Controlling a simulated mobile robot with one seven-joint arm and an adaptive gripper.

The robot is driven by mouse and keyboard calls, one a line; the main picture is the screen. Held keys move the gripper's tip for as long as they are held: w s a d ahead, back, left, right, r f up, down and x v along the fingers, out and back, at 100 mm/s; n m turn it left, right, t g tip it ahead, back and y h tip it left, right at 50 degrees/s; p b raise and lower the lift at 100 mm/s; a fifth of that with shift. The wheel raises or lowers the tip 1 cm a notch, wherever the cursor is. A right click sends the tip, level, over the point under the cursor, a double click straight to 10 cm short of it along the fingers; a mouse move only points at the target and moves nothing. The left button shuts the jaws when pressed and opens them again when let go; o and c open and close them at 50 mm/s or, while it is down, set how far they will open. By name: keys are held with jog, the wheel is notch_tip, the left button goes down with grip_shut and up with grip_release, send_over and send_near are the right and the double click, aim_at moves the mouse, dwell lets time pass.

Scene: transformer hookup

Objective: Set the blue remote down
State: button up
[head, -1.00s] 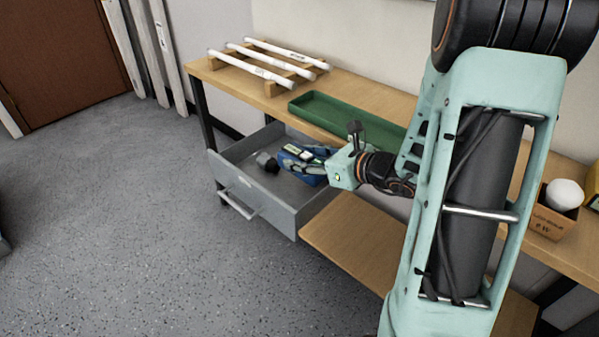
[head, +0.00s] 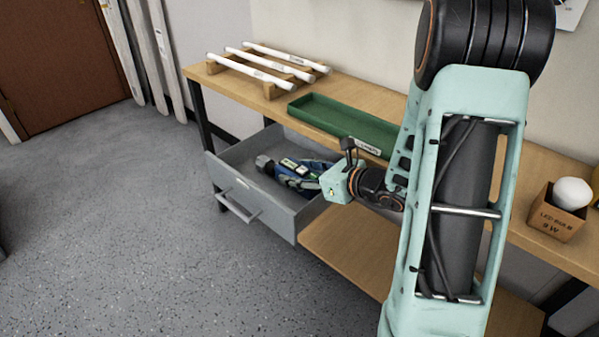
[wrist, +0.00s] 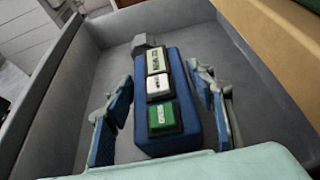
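The blue remote (wrist: 178,105) has green and white buttons and a grey end piece. It lies inside the open grey drawer (head: 272,215), apparently on the drawer floor. It also shows in the head view (head: 288,172), partly hidden by my gripper. My gripper (wrist: 160,72) is open, with one blue-padded finger on each side of the remote. Narrow gaps show between the fingers and the remote's sides. In the head view my gripper (head: 305,172) reaches into the drawer from the right.
The drawer walls stand close around my gripper. Above, the wooden bench (head: 400,115) holds a green tray (head: 345,122), white tubes on a rack (head: 250,68), and a cardboard box (head: 552,220) with a white bulb. A wooden lower shelf (head: 345,250) lies right of the drawer.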

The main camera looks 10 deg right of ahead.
jog(key=shift+o, duration=1)
jog(key=shift+r, duration=0.15)
jog(key=shift+s+d+r+p, duration=0.25)
jog(key=shift+p, duration=0.1)
jog(key=p+v, duration=0.2)
jog(key=v, duration=0.9)
jog(key=shift+s, duration=0.15)
jog(key=shift+f, duration=0.15)
